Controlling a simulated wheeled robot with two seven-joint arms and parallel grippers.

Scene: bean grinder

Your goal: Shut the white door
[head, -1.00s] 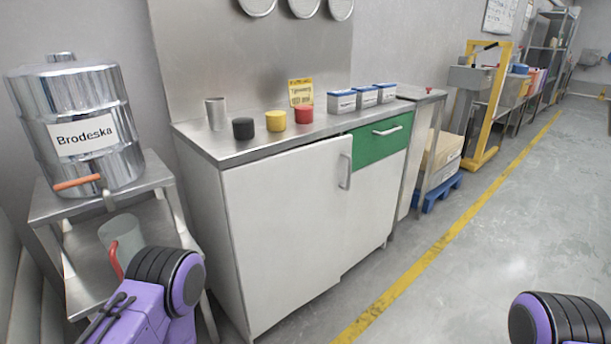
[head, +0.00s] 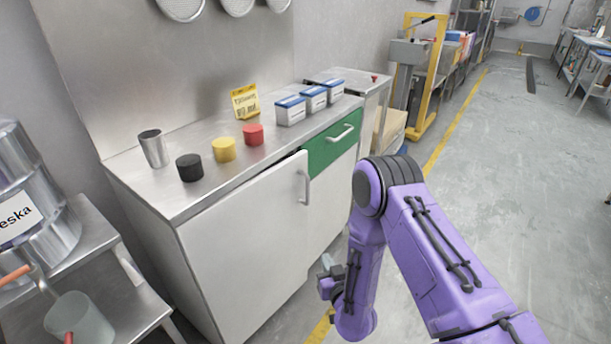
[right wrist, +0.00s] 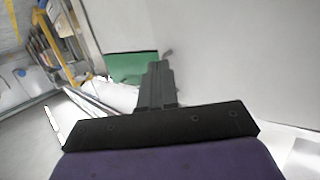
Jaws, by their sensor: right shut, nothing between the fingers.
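The white door (head: 245,245) is on the left part of the cabinet below the metal worktop. It stands slightly ajar, its handle side a little out from the cabinet front. Its handle (head: 304,188) is near the top right corner of the door. My right gripper (head: 326,280) is shut and empty, low in front of the cabinet, to the right of the door in the head view. In the right wrist view its closed fingers (right wrist: 157,84) point toward a white panel (right wrist: 235,55); whether they touch it I cannot tell. My left gripper is out of view.
A green drawer (head: 328,150) is right of the door. The worktop (head: 190,203) holds a metal cup (head: 153,149), black, yellow and red pots, and blue-white boxes. A metal side table (head: 105,290) stands at the left. The floor at the right is free.

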